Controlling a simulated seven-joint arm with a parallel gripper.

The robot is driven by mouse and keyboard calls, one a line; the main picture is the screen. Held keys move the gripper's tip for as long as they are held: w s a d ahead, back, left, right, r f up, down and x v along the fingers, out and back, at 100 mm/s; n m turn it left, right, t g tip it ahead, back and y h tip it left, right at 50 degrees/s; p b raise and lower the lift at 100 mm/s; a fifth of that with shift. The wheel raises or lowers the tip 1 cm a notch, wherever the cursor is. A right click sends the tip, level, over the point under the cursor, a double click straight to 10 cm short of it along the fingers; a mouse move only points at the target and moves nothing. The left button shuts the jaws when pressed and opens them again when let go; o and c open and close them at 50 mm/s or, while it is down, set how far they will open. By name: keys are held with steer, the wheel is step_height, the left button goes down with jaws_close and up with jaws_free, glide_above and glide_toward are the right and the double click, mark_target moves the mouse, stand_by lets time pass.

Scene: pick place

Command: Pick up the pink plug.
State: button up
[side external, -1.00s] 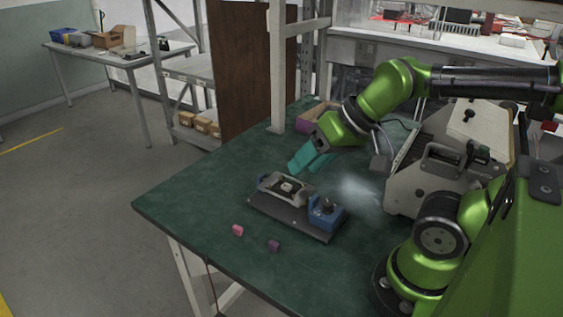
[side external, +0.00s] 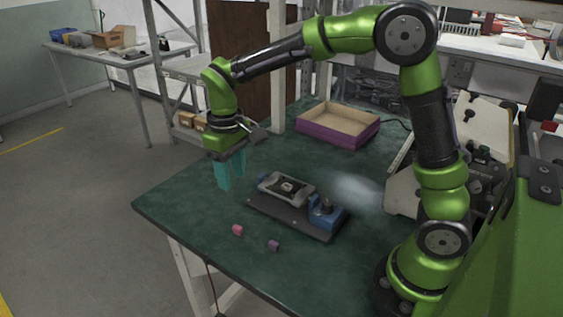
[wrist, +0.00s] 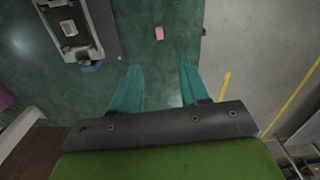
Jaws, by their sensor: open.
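The pink plug (side external: 237,230) lies on the green table near its front edge, left of a small purple plug (side external: 274,245). In the wrist view the pink plug (wrist: 159,33) shows ahead of the fingers, roughly in line with the gap between them. My gripper (side external: 231,178) is open, with teal fingers pointing down, above the left part of the table. It is behind the pink plug, apart from it and higher. The wrist view shows both fingers (wrist: 160,75) spread with nothing between them.
A dark fixture plate (side external: 262,209) with a metal part and a blue block (side external: 326,214) lies right of my gripper. A purple-sided open box (side external: 338,139) stands at the back. A grey machine is at the right. The table's left edge is close to the plug.

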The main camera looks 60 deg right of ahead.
glide_above(237, 227)
steer(key=f, duration=1.1)
steer(key=shift+s+f, duration=0.1)
steer(key=shift+s, duration=0.1)
steer(key=f, duration=0.5)
steer(key=shift+w, duration=0.2)
jaws_close()
